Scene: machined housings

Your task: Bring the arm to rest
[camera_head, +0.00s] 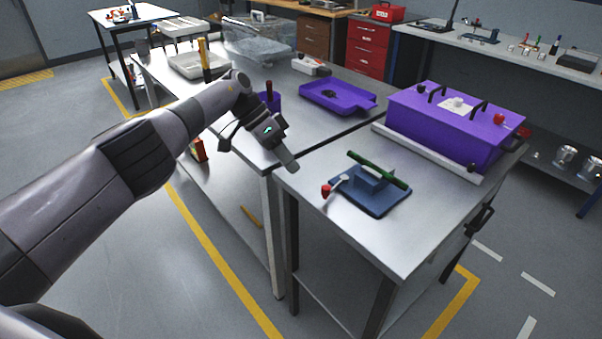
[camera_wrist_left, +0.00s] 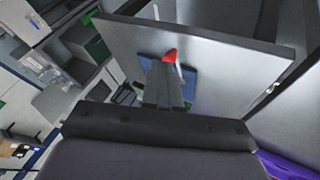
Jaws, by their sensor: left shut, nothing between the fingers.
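My left arm comes in from the left in the head view. My left gripper (camera_head: 291,166) is above the near edge of the steel table, around the gap between two tables. It is shut and empty. In the left wrist view the shut fingers (camera_wrist_left: 166,100) point toward a red knob (camera_wrist_left: 170,55) and a blue base. In the head view this is a blue fixture (camera_head: 372,203) with a green bar (camera_head: 380,170) across its top and a red-knobbed lever (camera_head: 327,190). The gripper is left of it and apart from it. My right gripper is not in view.
A purple housing (camera_head: 440,122) with black handles stands on the right table's back. A purple tray (camera_head: 338,97) and a clear bin (camera_head: 258,40) are on the left table. Red drawers (camera_head: 366,48) stand behind. Open floor with yellow lines (camera_head: 225,270) lies in front.

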